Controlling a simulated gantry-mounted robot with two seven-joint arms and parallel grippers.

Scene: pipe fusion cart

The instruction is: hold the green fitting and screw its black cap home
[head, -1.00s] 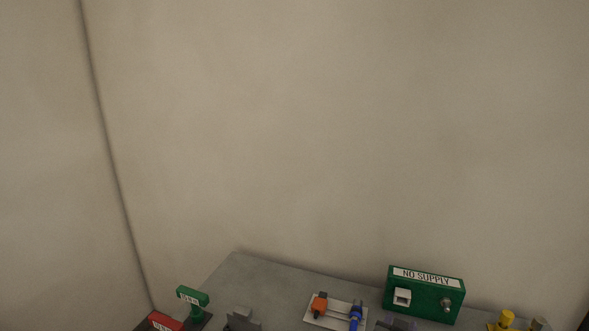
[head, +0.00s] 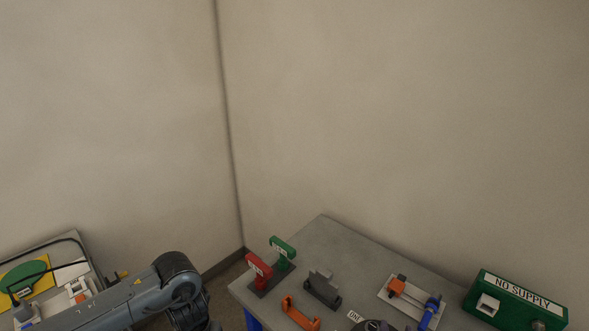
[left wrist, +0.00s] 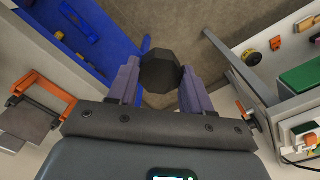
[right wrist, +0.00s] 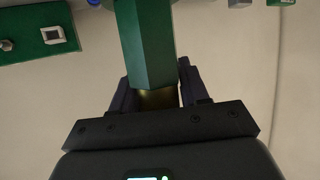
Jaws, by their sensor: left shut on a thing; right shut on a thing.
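The black cap (left wrist: 160,70) is a dark faceted piece between the fingers of my left gripper (left wrist: 158,82) in the left wrist view. The gripper is shut on it. The green fitting (right wrist: 145,42) is a long faceted body in the right wrist view, with a brass-coloured part (right wrist: 158,98) at its lower end. My right gripper (right wrist: 156,86) is shut on the fitting around that end. The fitting's far end runs out of the top of that view. No view shows cap and fitting together. In the head view the fingers and both pieces are hidden or out of frame.
A grey bench (head: 330,242) carries red (head: 258,268) and green (head: 284,248) stands, a grey clamp (head: 322,289), an orange handle (head: 300,314), a plate with orange and blue clamps (head: 398,303) and a green NO SUPPLY box (head: 515,300). Walls stand behind.

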